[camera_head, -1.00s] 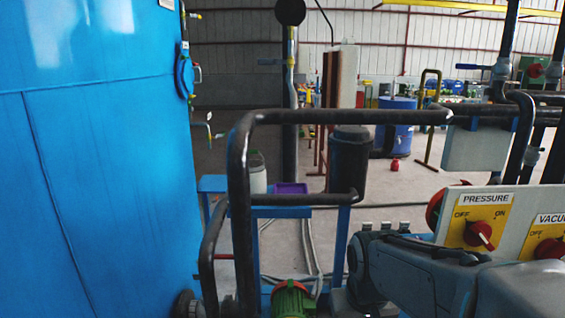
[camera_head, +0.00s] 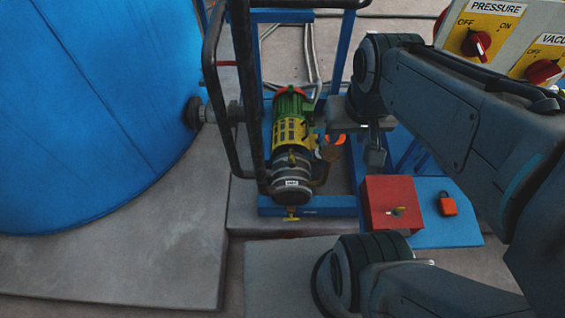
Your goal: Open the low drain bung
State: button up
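No part is marked plainly as the drain bung. A dark round fitting (camera_head: 193,112) is on the lower side of the big blue tank (camera_head: 95,110), with a short pipe leading toward the pump. My grey arm fills the right side, its upper joint right of the pump. Nothing shows my arm touching either fitting.
Dark bent pipes (camera_head: 210,75) stand between tank and pump. The control panel (camera_head: 500,30) is top right. Bare slab (camera_head: 120,265) lies front left.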

aim_at(291, 214)
jog(key=u, duration=0.3)
jog(key=k, duration=0.3)
jog(key=u, duration=2.1)
jog(key=k, duration=1.05)
jog(key=z, duration=1.15)
jog(key=i, duration=0.5)
jog(key=z, duration=0.1)
